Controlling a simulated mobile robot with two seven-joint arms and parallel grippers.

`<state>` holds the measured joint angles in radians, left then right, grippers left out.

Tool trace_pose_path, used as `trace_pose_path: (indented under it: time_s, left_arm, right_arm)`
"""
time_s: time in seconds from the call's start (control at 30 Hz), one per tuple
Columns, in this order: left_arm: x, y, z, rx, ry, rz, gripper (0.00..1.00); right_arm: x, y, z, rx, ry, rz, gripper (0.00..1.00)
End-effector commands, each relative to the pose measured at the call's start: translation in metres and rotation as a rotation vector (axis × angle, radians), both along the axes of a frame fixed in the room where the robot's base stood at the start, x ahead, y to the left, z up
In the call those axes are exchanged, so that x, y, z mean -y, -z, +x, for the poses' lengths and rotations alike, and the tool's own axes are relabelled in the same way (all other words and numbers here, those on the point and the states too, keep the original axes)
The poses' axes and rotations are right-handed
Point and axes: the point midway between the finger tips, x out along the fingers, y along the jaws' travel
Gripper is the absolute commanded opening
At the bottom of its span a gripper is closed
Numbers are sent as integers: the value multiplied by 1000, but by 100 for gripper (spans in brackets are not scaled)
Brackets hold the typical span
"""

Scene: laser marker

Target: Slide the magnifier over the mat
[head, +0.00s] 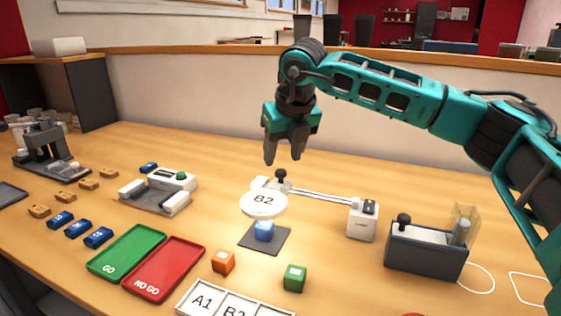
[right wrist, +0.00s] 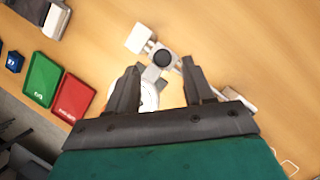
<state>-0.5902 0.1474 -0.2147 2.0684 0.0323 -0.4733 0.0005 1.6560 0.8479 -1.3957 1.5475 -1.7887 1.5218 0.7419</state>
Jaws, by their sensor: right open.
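The arm runs along a rail to a white box at the right. The dark mat (head: 277,240) lies in front of the lens with a blue cube (head: 264,230) on it; the lens appears just behind and above the cube. My right gripper (head: 284,160) points down above the black knob, open and empty. In the right wrist view the knob (right wrist: 162,58) lies ahead between the open fingers (right wrist: 160,82). My left gripper is not in view.
An orange cube (head: 223,262) and a green cube (head: 294,278) lie in front of the mat. Green GO (head: 126,251) and red NO GO (head: 163,268) trays lie to the left. A grey box with a black knob (head: 425,250) stands at the right.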

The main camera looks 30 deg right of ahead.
Motion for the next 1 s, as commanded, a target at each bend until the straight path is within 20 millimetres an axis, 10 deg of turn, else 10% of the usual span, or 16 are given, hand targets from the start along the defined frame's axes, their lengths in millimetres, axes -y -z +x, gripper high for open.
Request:
trace_pose_path:
  time_s: [0.4,1.0]
  left_arm:
    - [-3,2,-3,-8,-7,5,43]
    - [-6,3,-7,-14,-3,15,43]
  right_arm:
    - [-2,-74,-30,3,-1,2,52]
    - [-3,-81,-34,1,-2,1,52]
